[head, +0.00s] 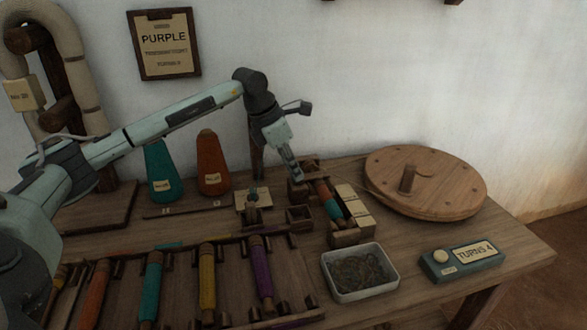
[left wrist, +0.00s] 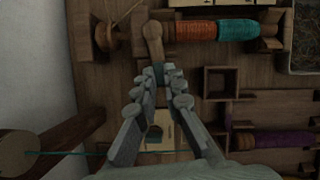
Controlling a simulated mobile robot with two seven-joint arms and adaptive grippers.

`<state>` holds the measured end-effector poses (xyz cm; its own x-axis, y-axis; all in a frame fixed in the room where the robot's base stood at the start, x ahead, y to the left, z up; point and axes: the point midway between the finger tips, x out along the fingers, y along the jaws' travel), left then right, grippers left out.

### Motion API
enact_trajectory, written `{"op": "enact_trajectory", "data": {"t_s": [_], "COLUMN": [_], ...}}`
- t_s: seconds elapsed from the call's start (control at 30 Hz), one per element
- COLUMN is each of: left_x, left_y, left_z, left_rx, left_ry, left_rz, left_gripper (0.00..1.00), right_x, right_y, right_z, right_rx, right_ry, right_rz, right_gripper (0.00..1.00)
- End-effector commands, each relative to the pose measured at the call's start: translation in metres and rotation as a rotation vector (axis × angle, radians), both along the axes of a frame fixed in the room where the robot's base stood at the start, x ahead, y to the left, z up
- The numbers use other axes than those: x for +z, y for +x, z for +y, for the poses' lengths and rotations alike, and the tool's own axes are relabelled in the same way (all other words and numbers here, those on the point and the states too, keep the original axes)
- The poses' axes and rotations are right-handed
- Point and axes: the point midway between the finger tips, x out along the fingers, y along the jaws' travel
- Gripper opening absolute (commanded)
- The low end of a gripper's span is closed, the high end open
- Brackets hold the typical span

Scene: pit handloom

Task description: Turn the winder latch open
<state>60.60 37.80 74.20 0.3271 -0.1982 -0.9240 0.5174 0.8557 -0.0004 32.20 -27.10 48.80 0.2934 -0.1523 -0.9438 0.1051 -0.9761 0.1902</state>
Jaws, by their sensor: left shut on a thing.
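The winder (head: 345,237) stands on the bench, holding a bobbin (head: 326,200) wound in orange and teal; the bobbin also shows at the top of the left wrist view (left wrist: 237,30). The winder latch (left wrist: 153,38) is a wooden lever with a rounded end, beside the orange end of the bobbin. My left gripper (head: 297,178) reaches down at the winder's back left end. In the left wrist view its fingertips (left wrist: 164,78) are closed on the latch's lower part, which they partly hide. In the head view I cannot make out the latch. My right gripper is not in view.
A round wooden disc with a peg (head: 425,182) lies to the right. A white tray (head: 361,289) and the turns counter (head: 460,262) are at the front. A rack of coloured bobbins (head: 208,278) fills the front left. Teal (head: 161,175) and orange cones (head: 212,165) stand behind.

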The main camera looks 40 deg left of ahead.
Motion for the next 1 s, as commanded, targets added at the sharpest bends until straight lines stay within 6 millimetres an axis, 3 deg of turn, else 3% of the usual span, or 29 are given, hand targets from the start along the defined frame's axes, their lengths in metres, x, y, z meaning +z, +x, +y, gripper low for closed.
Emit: {"op": "enact_trajectory", "data": {"t_s": [0.43,1.0], "left_x": [0.001,0.001], "left_y": [-0.001,0.000], "left_z": [-0.005,-0.011], "left_rx": [0.408,0.950], "left_ry": [0.001,-0.001], "left_rz": [-0.004,-0.003], "left_gripper": [0.00,0.00], "right_x": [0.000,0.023], "right_y": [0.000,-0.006], "right_z": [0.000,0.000], "right_rx": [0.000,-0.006], "right_ry": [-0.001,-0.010], "right_rz": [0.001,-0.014], "right_gripper": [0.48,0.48]}}
